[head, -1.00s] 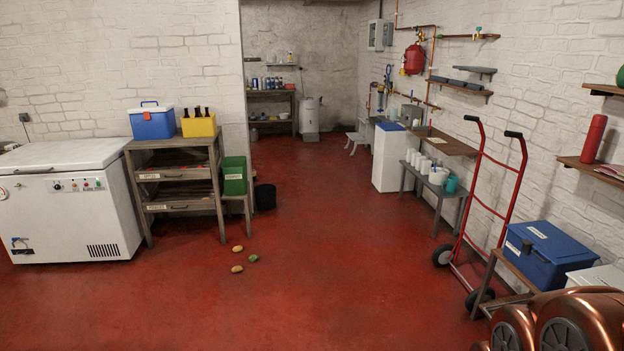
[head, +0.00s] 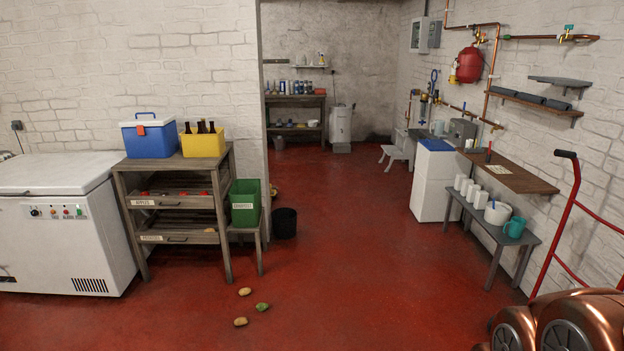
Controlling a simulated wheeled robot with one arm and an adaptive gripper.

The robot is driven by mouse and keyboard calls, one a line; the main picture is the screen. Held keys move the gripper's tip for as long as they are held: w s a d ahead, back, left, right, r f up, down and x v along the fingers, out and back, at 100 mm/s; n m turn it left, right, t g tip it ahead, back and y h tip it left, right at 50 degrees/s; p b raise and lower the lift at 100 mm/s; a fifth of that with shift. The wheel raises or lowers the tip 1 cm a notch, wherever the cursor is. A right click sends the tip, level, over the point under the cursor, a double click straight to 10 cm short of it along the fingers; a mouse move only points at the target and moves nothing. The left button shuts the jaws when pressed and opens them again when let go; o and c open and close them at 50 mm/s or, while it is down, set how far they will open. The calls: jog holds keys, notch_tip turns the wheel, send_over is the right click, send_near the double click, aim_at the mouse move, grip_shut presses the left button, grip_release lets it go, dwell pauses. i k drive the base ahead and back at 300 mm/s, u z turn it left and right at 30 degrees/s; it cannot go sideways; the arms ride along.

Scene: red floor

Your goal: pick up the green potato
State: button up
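The green potato (head: 263,307) lies on the red floor in the lower middle of the head view, a little left of centre. Two tan potatoes lie close to it: one (head: 245,292) up and to its left, the other (head: 240,322) down and to its left. All three lie apart from each other. Copper-coloured parts of my own arm show at the lower right corner. My gripper is not in view.
A wooden shelf stand (head: 180,168) and a green crate (head: 244,203) on a small stand are behind the potatoes, with a black bucket (head: 284,223) beside. A white freezer (head: 68,235) stands left. A red hand truck (head: 560,235) stands right. Floor around the potatoes is clear.

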aim_at(260, 307)
jog(key=u, duration=0.3)
jog(key=i, duration=1.75)
jog(key=u, duration=0.85)
jog(key=i, duration=1.7)
jog(key=u, duration=0.4)
